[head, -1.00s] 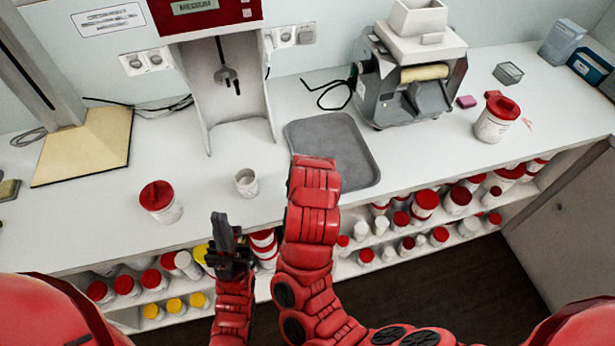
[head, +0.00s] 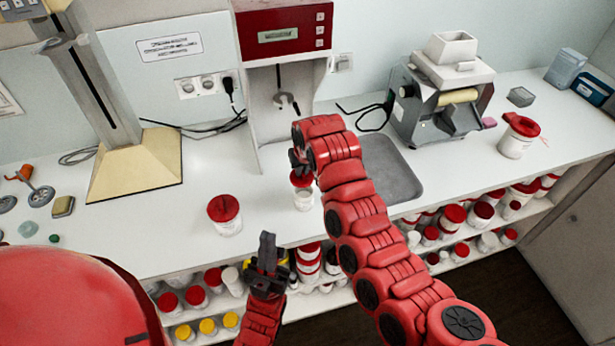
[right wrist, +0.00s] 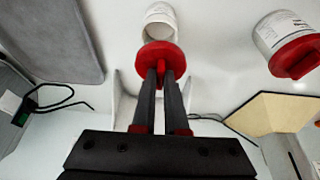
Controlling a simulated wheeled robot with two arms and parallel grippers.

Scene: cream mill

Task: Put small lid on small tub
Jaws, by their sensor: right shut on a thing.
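The small white tub (head: 303,201) stands on the counter below the dispenser machine. It also shows at the top of the right wrist view (right wrist: 160,14). My right gripper (head: 299,163) is shut on the knob of the small red lid (right wrist: 154,57); in the head view the lid (head: 301,180) is just above the tub. The lid overlaps part of the tub's rim in the wrist view; I cannot tell whether they touch. My left gripper (head: 267,252) hangs by the counter's front edge, away from both, its jaw opening unclear.
A larger red-lidded tub (head: 225,214) stands to the left, also in the wrist view (right wrist: 287,40). A grey tray (head: 392,175) lies right of the small tub. The red-topped dispenser (head: 283,35) stands behind. Shelves below hold several jars.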

